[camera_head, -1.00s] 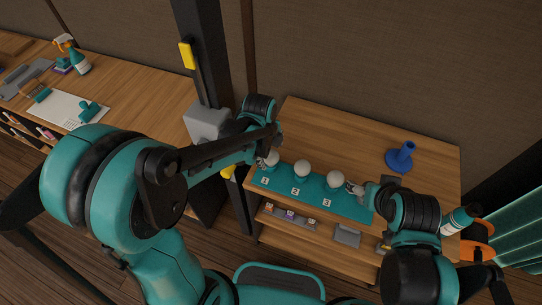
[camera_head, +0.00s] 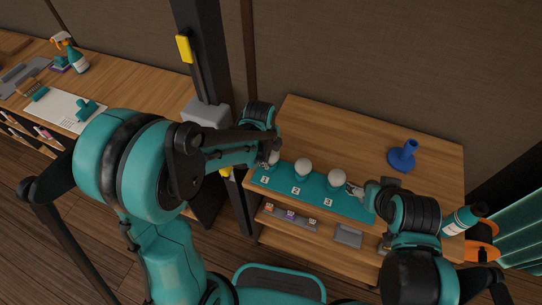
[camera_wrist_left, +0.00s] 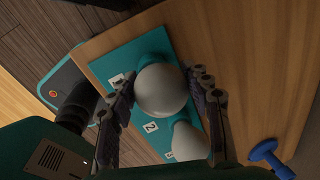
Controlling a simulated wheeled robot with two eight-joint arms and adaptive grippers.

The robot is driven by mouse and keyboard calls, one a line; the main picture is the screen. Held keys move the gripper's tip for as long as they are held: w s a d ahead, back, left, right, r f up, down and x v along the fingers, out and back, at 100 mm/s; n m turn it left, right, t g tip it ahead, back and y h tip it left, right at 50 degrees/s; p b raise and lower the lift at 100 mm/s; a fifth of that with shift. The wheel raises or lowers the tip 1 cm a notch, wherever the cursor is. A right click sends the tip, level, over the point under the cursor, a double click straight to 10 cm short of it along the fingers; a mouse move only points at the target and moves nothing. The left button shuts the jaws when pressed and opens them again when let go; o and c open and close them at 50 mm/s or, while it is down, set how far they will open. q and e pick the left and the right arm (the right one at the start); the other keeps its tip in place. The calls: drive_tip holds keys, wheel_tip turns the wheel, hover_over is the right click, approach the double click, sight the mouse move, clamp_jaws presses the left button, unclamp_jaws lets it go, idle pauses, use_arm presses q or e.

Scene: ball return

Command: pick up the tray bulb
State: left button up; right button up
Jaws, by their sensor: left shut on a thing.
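Three white round bulbs stand in a row on a teal tray (camera_head: 352,207) with cards numbered 1, 2 and 3. My left gripper (camera_head: 269,158) is at the left bulb, by card 1, and partly hides it. In the left wrist view this bulb (camera_wrist_left: 160,90) sits between the two fingers, which are shut on it. The middle bulb (camera_head: 303,167) and the right bulb (camera_head: 337,178) stand free of the left gripper. My right gripper (camera_head: 356,190) is beside the right bulb; its fingers are too small to judge.
The tray lies on a wooden shelf unit (camera_head: 330,130) with a blue stand (camera_head: 403,157) at the back right. A teal bottle (camera_head: 460,220) is at the right edge. A dark post (camera_head: 205,60) stands left of the unit. The wood behind the bulbs is clear.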

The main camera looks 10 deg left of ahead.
use_arm(q)
drive_tip(key=shift+r+p, duration=0.3)
drive_tip(key=shift+r, duration=0.3)
wheel_tip(320, 180, up, 3)
drive_tip(key=shift+f+p, duration=0.1)
drive_tip(key=shift+p, duration=0.55)
drive_tip(key=s+d+r+p, duration=0.3)
drive_tip(key=s+d+r, duration=0.4)
drive_tip(key=s+d, duration=0.1)
drive_tip(key=shift+s, duration=0.25)
drive_tip(key=o, duration=0.5)
drive_tip(key=shift+c, duration=0.2)
drive_tip(key=c, duration=0.7)
drive_tip(key=shift+c, duration=0.2)
